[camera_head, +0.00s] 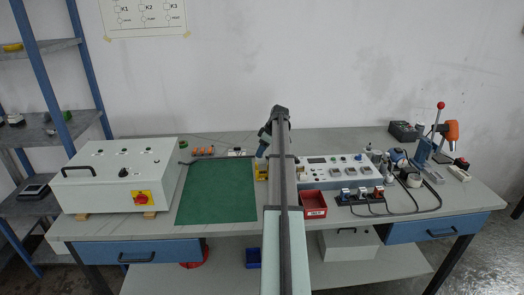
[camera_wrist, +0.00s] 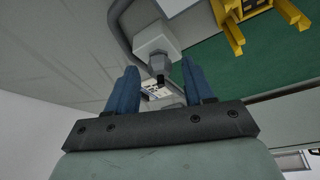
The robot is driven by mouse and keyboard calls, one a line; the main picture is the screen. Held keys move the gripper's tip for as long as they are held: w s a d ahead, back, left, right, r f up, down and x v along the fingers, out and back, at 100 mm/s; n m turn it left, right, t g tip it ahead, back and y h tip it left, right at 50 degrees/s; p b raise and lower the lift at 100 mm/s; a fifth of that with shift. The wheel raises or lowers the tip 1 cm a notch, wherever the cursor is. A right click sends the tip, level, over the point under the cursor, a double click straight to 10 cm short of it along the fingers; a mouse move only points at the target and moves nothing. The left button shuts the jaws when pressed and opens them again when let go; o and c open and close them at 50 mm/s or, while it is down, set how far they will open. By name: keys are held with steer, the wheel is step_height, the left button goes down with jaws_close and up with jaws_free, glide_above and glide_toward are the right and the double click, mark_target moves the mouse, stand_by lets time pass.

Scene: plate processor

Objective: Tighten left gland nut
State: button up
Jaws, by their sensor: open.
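In the wrist view, my gripper (camera_wrist: 159,67) is open, with its two blue fingers spread apart. A small grey fitting with a dark tip (camera_wrist: 164,57) shows between and beyond the fingertips, against a pale block. It looks like a gland with its nut, but I cannot tell whether it is the left one. I see no finger touching it. In the head view, my arm covers the middle of the bench, and my gripper (camera_head: 264,141) is partly hidden at its far end, near the back right of the green mat.
A green mat (camera_head: 215,195) lies on the bench (camera_head: 160,232). A white control box (camera_head: 105,185) with a red and yellow switch stands left. A yellow holder (camera_wrist: 245,15) is close by on the mat side. A red bin (camera_head: 313,205), panel and drill stand fill the right.

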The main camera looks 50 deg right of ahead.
steer(key=shift+c, duration=0.4)
jaws_close()
stand_by(0.4)
steer(key=m, duration=0.1)
steer(key=m+h, duration=0.1)
steer(key=m, duration=0.1)
steer(key=shift+a+m+h, duration=0.25)
steer(key=shift+m+h, duration=0.05)
steer(key=shift+m, duration=0.1)
steer(key=m, duration=0.2)
steer(key=m+h, duration=0.1)
steer(key=m, duration=0.1)
steer(key=shift+a+m+h, duration=0.15)
steer(key=shift+m+h, duration=0.15)
steer(key=m, duration=0.2)
steer(key=m+h, duration=0.1)
steer(key=m, duration=0.1)
steer(key=shift+w+a+g+h, duration=0.1)
steer(key=shift+w+g+h, duration=0.05)
steer(key=shift+g+h, duration=0.2)
steer(key=shift+w+m+g+h, duration=0.1)
steer(key=shift+m+g+h, duration=0.45)
steer(key=shift+m, duration=1.65)
steer(key=shift+g, duration=0.3)
